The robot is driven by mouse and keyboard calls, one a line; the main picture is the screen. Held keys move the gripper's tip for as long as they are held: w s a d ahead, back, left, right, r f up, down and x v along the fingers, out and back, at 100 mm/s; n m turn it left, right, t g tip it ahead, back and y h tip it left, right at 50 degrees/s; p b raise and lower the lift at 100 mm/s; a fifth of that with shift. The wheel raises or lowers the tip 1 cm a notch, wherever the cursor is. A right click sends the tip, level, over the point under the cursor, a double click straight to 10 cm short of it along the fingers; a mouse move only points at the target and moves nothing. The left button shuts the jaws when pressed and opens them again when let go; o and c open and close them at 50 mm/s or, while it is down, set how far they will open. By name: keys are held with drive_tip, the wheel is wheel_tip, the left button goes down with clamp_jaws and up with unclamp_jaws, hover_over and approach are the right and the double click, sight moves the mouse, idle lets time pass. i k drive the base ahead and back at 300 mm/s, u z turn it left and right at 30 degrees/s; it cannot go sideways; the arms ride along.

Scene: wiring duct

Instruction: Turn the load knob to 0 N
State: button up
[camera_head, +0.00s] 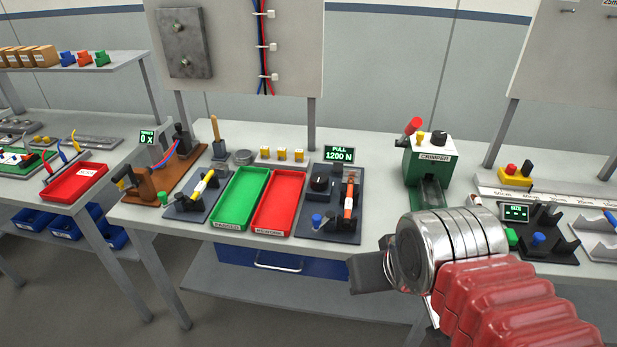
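The pull tester (332,223) is a dark base on the bench, right of the red tray. Its display (339,154) reads "PULL 1200 N". A black knob (320,181) sits on the tester below the display, at its left side; it looks like the load knob, but its pointer and marks are too small to read. An orange and black piece (348,205) stands upright at the tester's right side, and a blue knob (316,220) is at its front left. My gripper (368,273) is in front of the bench edge, lower right of the tester and apart from it. Its fingers are not clearly visible.
A green tray (233,225) and a red tray (257,231) lie left of the tester. The green crimper (430,165) stands to its right, with a "SIZE" display (515,212) beyond. A board (240,80) rises behind. Bare bench lies between tester and crimper.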

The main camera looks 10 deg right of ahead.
sight(319, 181)
drive_tip(key=u, duration=0.05)
drive_tip(key=i, duration=1)
